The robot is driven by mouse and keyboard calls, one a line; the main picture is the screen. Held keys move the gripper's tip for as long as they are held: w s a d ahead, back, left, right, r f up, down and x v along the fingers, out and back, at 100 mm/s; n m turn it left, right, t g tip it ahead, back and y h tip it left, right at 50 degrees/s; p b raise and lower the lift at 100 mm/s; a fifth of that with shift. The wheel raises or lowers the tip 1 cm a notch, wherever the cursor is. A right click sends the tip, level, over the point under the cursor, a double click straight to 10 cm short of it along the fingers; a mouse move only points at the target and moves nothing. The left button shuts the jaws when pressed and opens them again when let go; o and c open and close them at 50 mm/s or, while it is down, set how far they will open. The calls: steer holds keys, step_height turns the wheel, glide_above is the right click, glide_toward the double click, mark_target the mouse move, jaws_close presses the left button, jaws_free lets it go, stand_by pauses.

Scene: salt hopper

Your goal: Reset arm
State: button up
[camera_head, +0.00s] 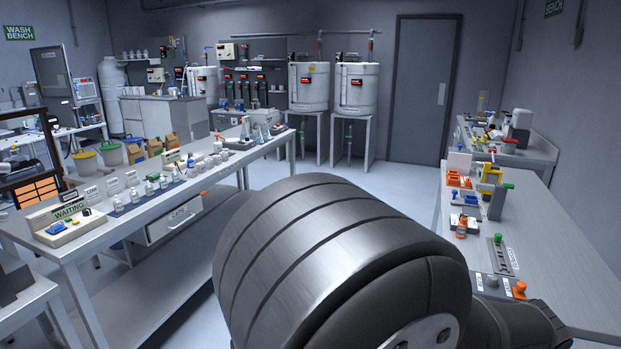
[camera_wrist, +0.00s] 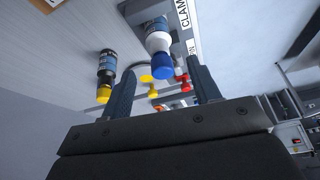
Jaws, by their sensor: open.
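In the wrist view my gripper (camera_wrist: 161,65) is open, with its two dark fingers well apart. The view is tilted. A white bottle with a blue cap (camera_wrist: 162,72) shows between and beyond the fingers, and nothing is visibly clamped. A dark bottle with a yellow cap (camera_wrist: 104,94) shows beside the left finger. Small yellow and red parts (camera_wrist: 183,82) show farther off between the fingers. In the head view my large arm link fills the lower middle, and my gripper is not visible there.
A long bench (camera_head: 105,229) with several small bottles and a WAITING stand (camera_head: 68,220) is on the left. A CAPS drawer (camera_head: 172,218) is under it. A right-hand bench (camera_head: 570,270) holds fixtures and an orange knob (camera_head: 520,290). Tanks (camera_head: 357,90) stand at the back. Floor between is clear.

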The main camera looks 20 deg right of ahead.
steer(key=x, duration=0.7)
steer(key=shift+f, duration=0.15)
steer(key=shift+w+d, duration=0.1)
steer(key=shift+d, duration=0.15)
step_height(320, 180, up, 3)
steer(key=shift+r, duration=0.25)
steer(key=s+a+r, duration=0.4)
steer(key=s+r, duration=0.3)
steer(key=s, duration=0.5)
steer(key=s+d+f+m+g, duration=0.1)
steer(key=s+d+m+g, duration=0.2)
steer(key=s, duration=0.7)
steer(key=w+d+f+m+t, duration=0.1)
steer(key=w+d+f, duration=0.4)
steer(key=w, duration=0.3)
steer(key=shift+d+f+m+h, duration=0.3)
steer(key=shift+f+h, duration=0.1)
steer(key=shift+f, duration=0.15)
steer(key=shift+w, duration=0.1)
steer(key=o, duration=1)
steer(key=shift+c, duration=0.2)
